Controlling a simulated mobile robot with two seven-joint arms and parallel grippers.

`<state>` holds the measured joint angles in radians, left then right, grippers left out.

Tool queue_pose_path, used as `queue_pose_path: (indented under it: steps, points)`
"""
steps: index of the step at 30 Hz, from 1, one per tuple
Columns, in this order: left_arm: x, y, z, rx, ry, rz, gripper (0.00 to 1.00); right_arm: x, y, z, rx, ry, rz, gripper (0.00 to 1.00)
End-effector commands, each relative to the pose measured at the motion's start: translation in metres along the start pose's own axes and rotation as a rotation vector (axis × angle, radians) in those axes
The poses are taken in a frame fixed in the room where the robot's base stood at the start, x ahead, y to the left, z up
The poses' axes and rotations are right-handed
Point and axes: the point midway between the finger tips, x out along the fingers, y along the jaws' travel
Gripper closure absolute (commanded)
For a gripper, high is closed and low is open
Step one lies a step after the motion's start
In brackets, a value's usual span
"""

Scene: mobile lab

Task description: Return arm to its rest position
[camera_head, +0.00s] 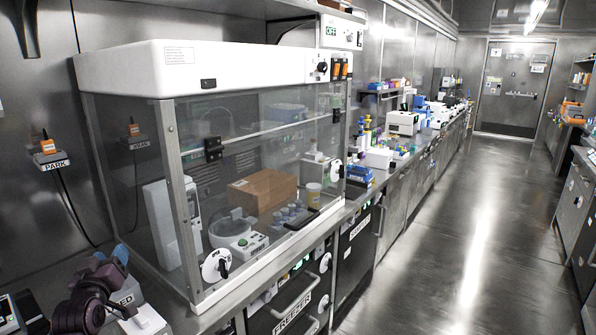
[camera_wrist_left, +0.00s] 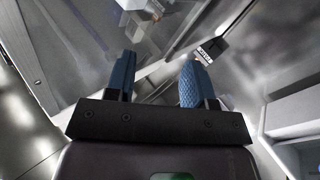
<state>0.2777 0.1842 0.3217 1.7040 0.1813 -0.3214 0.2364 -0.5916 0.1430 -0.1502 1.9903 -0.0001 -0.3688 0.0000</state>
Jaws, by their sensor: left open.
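My left arm with its left gripper (camera_head: 113,257) is at the bottom left of the head view, low beside the left front corner of the glass-sided cabinet. In the left wrist view the two blue fingers of this gripper (camera_wrist_left: 157,82) stand well apart, with nothing between them. The gripper is open and empty. My right arm and right gripper are in neither view.
The clear-walled cabinet (camera_head: 180,70) with a white top stands on the steel counter close to my left arm. A PARK holder (camera_head: 50,158) hangs on the left wall. A bench with several instruments runs back. The floor (camera_head: 460,220) is clear.

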Motion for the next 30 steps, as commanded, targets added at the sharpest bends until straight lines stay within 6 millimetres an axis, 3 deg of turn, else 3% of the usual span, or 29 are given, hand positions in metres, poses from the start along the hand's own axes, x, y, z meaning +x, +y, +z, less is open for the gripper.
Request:
queue_pose_path:
  steps: [1, 6, 11, 15, 21, 24, 30]
  points:
    - [-0.019, -0.005, 0.026, 0.037, -0.046, -0.002, 0.51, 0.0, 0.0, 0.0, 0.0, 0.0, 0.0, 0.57]
    - [-0.082, -0.012, 0.095, 0.155, -0.18, 0.008, 0.51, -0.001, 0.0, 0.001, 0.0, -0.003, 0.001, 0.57]
    - [-0.15, -0.016, 0.152, 0.248, -0.308, 0.027, 0.51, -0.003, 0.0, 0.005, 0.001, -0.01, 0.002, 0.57]
    - [-0.216, -0.016, 0.194, 0.315, -0.42, 0.049, 0.51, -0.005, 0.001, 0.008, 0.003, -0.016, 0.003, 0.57]
    - [-0.311, -0.01, 0.237, 0.387, -0.569, 0.087, 0.51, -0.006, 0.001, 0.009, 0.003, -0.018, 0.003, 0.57]
    - [-0.348, -0.006, 0.249, 0.408, -0.624, 0.103, 0.51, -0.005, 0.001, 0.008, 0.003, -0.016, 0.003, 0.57]
    - [-0.387, 0.001, 0.26, 0.428, -0.682, 0.123, 0.51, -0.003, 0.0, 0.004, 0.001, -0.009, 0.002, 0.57]
